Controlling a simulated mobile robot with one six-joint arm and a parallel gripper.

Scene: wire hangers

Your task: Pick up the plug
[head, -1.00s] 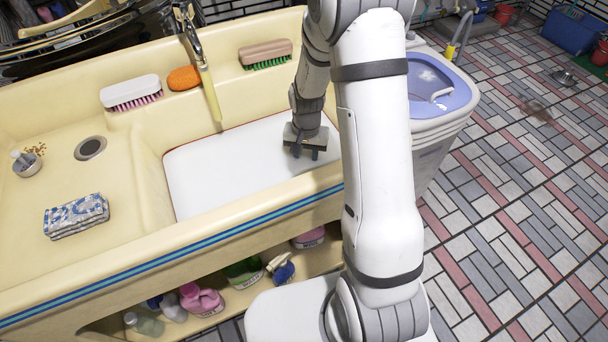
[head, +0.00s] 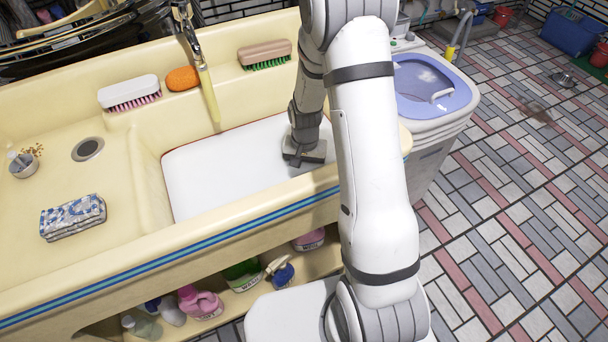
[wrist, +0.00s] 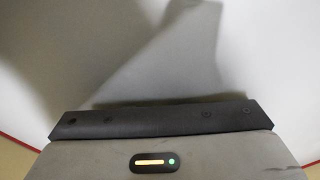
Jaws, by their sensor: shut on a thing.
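My gripper (head: 304,158) is low at the right end of the sink's deep basin, right at its white, smooth surface. Its fingertips are hidden below the gripper body. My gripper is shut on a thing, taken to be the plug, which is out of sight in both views. In the wrist view the dark front bar of my gripper (wrist: 155,118) lies against plain white, with a grey shadow above it. No part of a plug can be made out there.
The cream sink (head: 100,255) has a front wall close to my arm. A drain (head: 88,149), a small grey item (head: 23,165) and a folded cloth (head: 73,217) are on its left. The faucet (head: 204,70), brushes (head: 129,91) and orange sponge (head: 183,78) line the back.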

